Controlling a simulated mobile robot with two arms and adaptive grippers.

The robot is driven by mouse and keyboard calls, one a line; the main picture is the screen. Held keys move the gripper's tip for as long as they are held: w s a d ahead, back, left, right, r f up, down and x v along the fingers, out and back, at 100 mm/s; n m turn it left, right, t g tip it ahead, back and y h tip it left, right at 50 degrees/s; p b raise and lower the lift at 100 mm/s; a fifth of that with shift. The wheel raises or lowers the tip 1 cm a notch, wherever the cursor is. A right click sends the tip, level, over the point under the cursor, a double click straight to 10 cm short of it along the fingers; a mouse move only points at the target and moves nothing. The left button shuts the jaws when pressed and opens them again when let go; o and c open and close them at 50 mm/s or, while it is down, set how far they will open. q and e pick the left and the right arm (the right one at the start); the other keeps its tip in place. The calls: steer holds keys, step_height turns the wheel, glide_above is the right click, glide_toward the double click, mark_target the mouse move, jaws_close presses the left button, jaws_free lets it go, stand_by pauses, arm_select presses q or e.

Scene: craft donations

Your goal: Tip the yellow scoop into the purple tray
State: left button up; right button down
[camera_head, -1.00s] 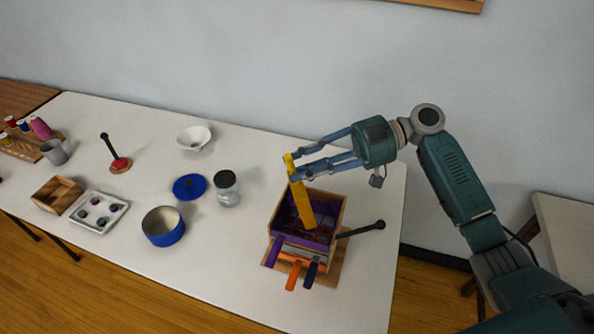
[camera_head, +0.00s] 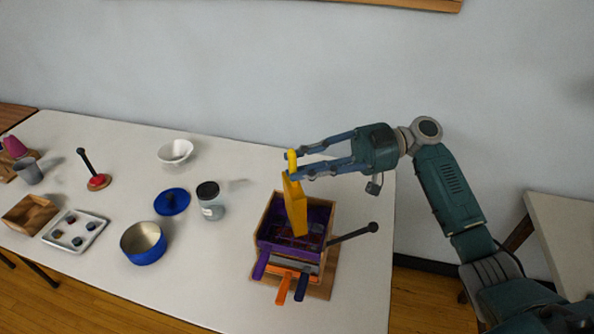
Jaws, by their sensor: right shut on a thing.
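The yellow scoop (camera_head: 295,207) is held upright, tilted slightly, with its wide end down over the purple tray (camera_head: 265,236). My right gripper (camera_head: 291,169) is shut on the scoop near its top. The purple tray sits in the upper part of a wooden box (camera_head: 325,259) at the right of the table, and a purple handle sticks out at its front. Dark and reddish bits seem to lie in the tray; the scoop hides part of it. I cannot tell whether the scoop touches the tray. My left gripper is not in view.
Orange and dark blue handles (camera_head: 283,288) stick out below the tray. A black-knobbed rod (camera_head: 353,234) juts right from the box.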

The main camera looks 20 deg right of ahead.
steer(key=shift+s+d+f+y+b, duration=0.15)
steer(key=shift+d+y+b, duration=0.65)
steer(key=shift+b, duration=0.8)
steer(key=shift+w+d+f+y+b, duration=0.15)
steer(key=shift+d+y+b, duration=0.35)
steer(key=shift+d+b, duration=0.8)
steer(key=shift+s+a, duration=0.1)
steer(key=shift+a, duration=0.1)
step_height(320, 180, up, 12)
steer(key=g+h+p, duration=0.1)
steer(key=h+p, duration=1.9)
steer(key=p, duration=0.5)
